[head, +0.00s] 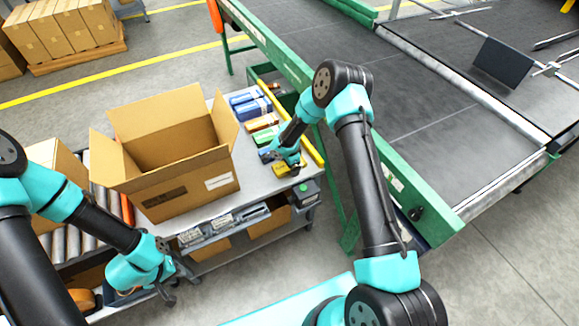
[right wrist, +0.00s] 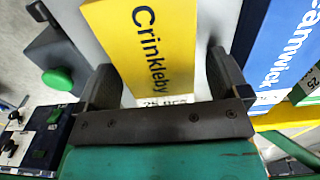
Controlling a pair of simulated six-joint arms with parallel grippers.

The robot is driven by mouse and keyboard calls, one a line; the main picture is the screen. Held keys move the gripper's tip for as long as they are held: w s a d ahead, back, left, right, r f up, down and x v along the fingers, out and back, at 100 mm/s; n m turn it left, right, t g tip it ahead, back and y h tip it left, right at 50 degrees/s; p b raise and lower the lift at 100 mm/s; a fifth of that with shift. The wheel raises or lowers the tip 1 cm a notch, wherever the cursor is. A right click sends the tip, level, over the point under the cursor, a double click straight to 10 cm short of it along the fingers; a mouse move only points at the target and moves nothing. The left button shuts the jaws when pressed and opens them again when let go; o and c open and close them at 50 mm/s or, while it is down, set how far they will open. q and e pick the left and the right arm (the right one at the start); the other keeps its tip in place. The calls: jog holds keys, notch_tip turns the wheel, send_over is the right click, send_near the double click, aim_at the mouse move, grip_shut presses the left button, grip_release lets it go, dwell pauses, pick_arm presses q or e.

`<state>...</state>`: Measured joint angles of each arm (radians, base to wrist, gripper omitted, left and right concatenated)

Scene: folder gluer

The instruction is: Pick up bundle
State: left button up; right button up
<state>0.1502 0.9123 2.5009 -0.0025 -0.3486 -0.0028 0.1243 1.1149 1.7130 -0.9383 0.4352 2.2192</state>
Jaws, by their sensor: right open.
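A yellow bundle (right wrist: 145,45) marked "Crinkleby" lies between the two fingers of my right gripper (right wrist: 163,78) in the right wrist view. The fingers are open, one on each side of it; whether they touch it I cannot tell. In the head view this yellow bundle (head: 283,170) shows partly under my right gripper (head: 284,158) at the table's right end. A blue bundle (right wrist: 283,45) stands beside it in the right wrist view. My left gripper (head: 165,270) is low at the table's front left, away from the bundles; its fingers are too unclear to read.
An open cardboard box (head: 180,180) stands on the grey table (head: 228,208). Several other bundles, including a blue one (head: 254,108), lie in a row behind my right gripper. A green-framed conveyor (head: 400,110) runs along the right. A roller track (head: 68,243) is at the left.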

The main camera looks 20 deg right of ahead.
jog(key=c, duration=1)
jog(key=shift+c, duration=0.3)
jog(key=shift+r, duration=0.15)
